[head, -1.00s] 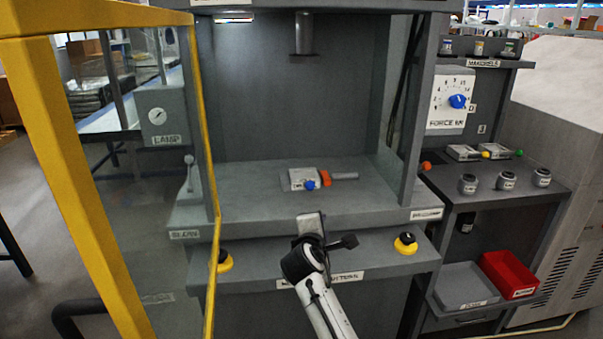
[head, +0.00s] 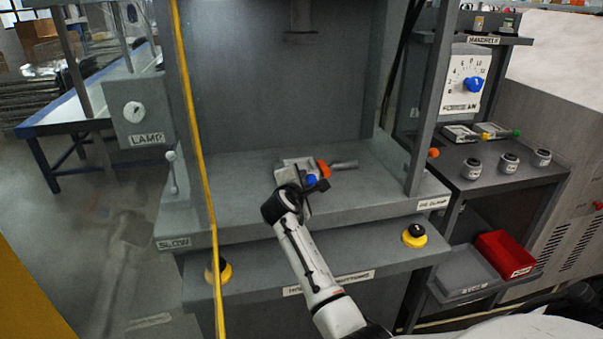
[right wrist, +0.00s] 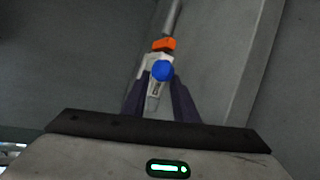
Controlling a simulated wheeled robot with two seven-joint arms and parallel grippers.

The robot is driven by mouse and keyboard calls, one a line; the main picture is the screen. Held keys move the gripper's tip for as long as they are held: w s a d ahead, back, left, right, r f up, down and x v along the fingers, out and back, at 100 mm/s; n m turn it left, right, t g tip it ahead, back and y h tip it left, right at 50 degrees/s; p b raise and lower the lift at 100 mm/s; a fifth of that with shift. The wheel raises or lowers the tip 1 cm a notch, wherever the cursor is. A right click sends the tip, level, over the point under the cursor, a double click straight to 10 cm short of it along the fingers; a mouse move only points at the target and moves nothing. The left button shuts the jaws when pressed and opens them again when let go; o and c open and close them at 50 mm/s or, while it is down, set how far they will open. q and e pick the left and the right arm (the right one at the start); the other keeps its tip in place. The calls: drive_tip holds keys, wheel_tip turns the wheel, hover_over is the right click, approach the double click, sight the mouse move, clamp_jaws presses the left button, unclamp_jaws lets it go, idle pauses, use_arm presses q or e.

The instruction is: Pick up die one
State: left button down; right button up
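A grey block-shaped tool (head: 290,171) with a blue knob (head: 311,180), an orange collar (head: 323,168) and a grey rod (head: 344,165) lies on the press bed. No readable label on it tells me whether it is die one. My right gripper (head: 312,190) is at the tool's near side, partly hiding it. In the right wrist view, the two dark fingers (right wrist: 160,95) stand apart on either side of the tool's grey near part (right wrist: 154,100). The blue knob (right wrist: 162,71) and orange collar (right wrist: 163,44) show beyond. Contact is unclear. My left gripper is out of view.
The press bed (head: 240,205) is otherwise bare, with a lever (head: 173,172) at its left. A yellow post (head: 190,110) and the side frame (head: 432,100) flank it. Two similar flat tools (head: 497,130), several jars, a red bin (head: 504,254) and a grey tray (head: 466,275) stand right.

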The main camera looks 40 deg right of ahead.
sight(305, 178)
drive_tip(key=shift+x, duration=1.9)
clamp_jaws()
drive_tip(key=shift+r, duration=0.25)
